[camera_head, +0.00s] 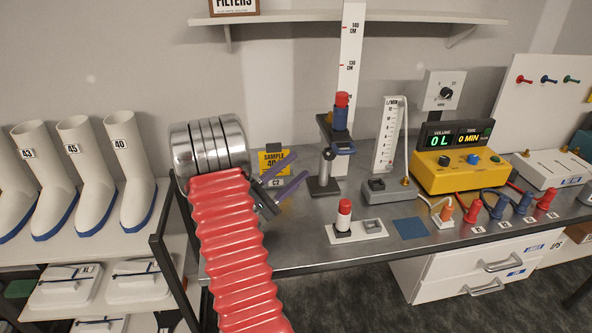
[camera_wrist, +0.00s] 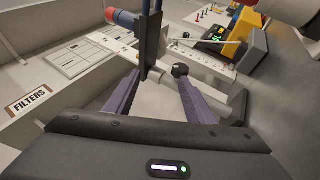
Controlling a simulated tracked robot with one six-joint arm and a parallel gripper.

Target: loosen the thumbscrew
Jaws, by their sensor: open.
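The thumbscrew is a small dark knob (camera_head: 328,153) on the post of the stand (camera_head: 325,186) on the bench. In the wrist view the dark knob (camera_wrist: 180,70) shows just beyond the tip of the right finger. The stand's upper holder carries a red and blue cartridge (camera_head: 341,112), also in the wrist view (camera_wrist: 124,18). My gripper (camera_head: 289,165) is open, its two purple fingers pointing at the stand from the left. In the wrist view the gripper (camera_wrist: 160,79) has nothing clasped between its fingers. The exact gap to the knob is hard to judge.
A tall ruler (camera_head: 350,50) stands behind the stand. A flowmeter (camera_head: 389,140) and a yellow pump unit (camera_head: 455,172) are to its right. A red-topped cartridge (camera_head: 343,216) stands in front. A yellow sample card (camera_head: 272,162) is behind my gripper.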

